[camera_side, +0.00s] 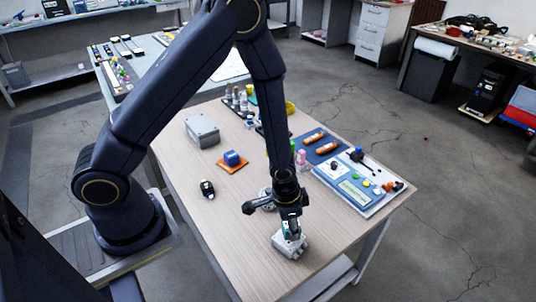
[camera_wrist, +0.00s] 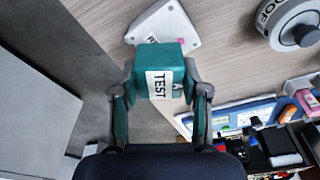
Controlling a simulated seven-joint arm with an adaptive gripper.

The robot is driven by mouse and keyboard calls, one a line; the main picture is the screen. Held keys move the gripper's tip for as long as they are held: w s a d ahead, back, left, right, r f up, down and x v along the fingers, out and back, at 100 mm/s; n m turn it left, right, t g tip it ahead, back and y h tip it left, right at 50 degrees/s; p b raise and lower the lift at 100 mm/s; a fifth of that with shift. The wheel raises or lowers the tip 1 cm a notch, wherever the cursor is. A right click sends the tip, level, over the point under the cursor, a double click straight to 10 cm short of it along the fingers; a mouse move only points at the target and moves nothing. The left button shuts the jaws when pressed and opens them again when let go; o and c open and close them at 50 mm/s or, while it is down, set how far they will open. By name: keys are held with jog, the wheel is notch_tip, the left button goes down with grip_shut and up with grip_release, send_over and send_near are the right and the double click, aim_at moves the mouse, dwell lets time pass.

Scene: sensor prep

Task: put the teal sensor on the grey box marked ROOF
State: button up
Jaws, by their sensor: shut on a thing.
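My gripper (camera_side: 291,218) is shut on the teal sensor (camera_wrist: 152,56), a block with a white label reading TEST. My gripper's fingers (camera_wrist: 160,84) press its two sides in the wrist view. A pale grey box (camera_side: 289,246) is directly below the sensor in the side view. In the wrist view the box (camera_wrist: 183,27) shows behind the sensor, and its label is mostly hidden, with only an R readable. I cannot tell whether the sensor touches the box. A round grey thing (camera_wrist: 284,22) at the top right carries a label of which OOF shows.
Another grey box (camera_side: 202,131) stands farther back. A blue thing on an orange plate (camera_side: 231,165) and a small dark thing (camera_side: 207,188) lie left. A tray of parts (camera_side: 357,200) is to the right. The table's front left is clear.

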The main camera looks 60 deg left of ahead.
jog(key=shift+f, duration=1.45)
jog(key=shift+f, duration=0.2)
jog(key=o, duration=1.2)
jog(key=shift+o, duration=0.2)
jog(key=shift+r, duration=0.2)
